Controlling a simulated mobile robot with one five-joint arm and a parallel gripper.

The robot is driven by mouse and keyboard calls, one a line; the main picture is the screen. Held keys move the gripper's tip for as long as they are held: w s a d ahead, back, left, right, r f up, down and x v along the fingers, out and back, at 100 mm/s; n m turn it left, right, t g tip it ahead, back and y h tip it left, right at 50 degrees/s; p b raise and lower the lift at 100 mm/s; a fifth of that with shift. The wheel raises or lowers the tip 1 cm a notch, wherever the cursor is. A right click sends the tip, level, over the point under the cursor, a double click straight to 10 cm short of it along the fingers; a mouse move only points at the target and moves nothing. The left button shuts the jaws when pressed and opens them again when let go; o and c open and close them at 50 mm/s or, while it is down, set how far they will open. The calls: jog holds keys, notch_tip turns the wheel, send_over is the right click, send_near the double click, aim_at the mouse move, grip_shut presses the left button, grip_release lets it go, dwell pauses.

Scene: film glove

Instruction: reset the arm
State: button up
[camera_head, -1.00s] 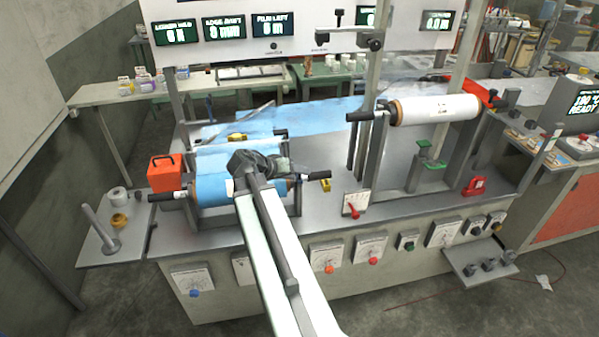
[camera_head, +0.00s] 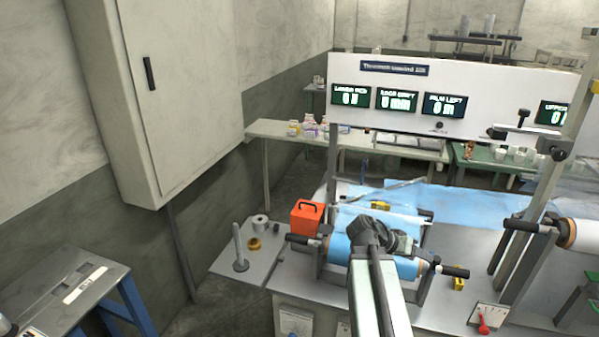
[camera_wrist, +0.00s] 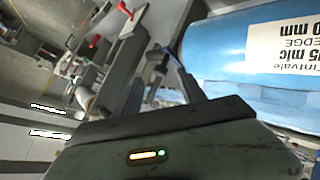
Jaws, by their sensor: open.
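My arm reaches up from the bottom of the head view, with my gripper (camera_head: 392,238) at its end, dark and in front of the blue film roll (camera_head: 408,268). In the wrist view my gripper (camera_wrist: 170,62) shows its dark fingers apart, with nothing held between them. The blue roll (camera_wrist: 235,50) with a white printed label lies to the right of the fingers there. Whether the gripper touches the roll cannot be told.
An orange box (camera_head: 306,217) stands left of the roll. A side shelf (camera_head: 228,262) holds a post and small spools. A wall cabinet (camera_head: 160,90) hangs at left above a small bench (camera_head: 65,290). A display panel (camera_head: 465,95) spans the machine's back. Floor between bench and machine looks clear.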

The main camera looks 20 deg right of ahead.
jog(key=w+a+f+n+t+y, duration=0.15)
jog(key=w+a, duration=0.25)
jog(key=a, duration=0.6)
jog(key=w+a+f+n+t+y, duration=0.1)
jog(key=w+a+f+n+y, duration=0.3)
jog(key=a, duration=0.6)
jog(key=s+a+f+n+y, duration=0.1)
jog(key=a+f+n+y, duration=0.1)
jog(key=a, duration=0.8)
jog(key=s+a+f+n+y, duration=0.1)
jog(key=a+f+n+y, duration=0.1)
jog(key=a, duration=0.8)
jog(key=shift+a+f+n+g+y, duration=0.25)
jog(key=shift+n+g+y, duration=0.3)
jog(key=shift+n, duration=0.4)
